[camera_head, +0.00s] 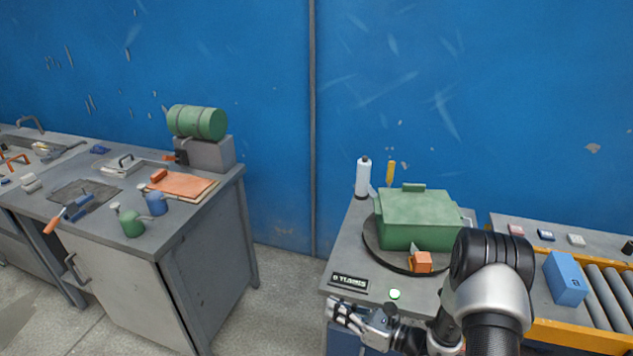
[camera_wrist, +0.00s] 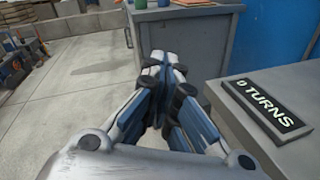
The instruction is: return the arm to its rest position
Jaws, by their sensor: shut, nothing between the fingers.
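My gripper (camera_head: 345,315) is at the lower middle of the head view, at the front left corner of the right-hand bench (camera_head: 345,242). It points to the left. In the wrist view my gripper (camera_wrist: 165,66) has its fingers together with nothing between them. My arm rises from the gripper at the lower right of the head view, bent at a dark joint in front of the bench. The sign reading "0 TURNS" (camera_wrist: 270,106) lies on the bench, right of the fingers; it also shows in the head view (camera_head: 348,283).
A green box (camera_head: 415,218) sits on a dark round plate with an orange block (camera_head: 422,262) by it. A white bottle (camera_head: 362,178) stands behind. A blue block (camera_head: 565,278) is beside the rollers (camera_head: 608,290). Open floor (camera_head: 270,300) separates the left workbench (camera_head: 110,265) from this bench.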

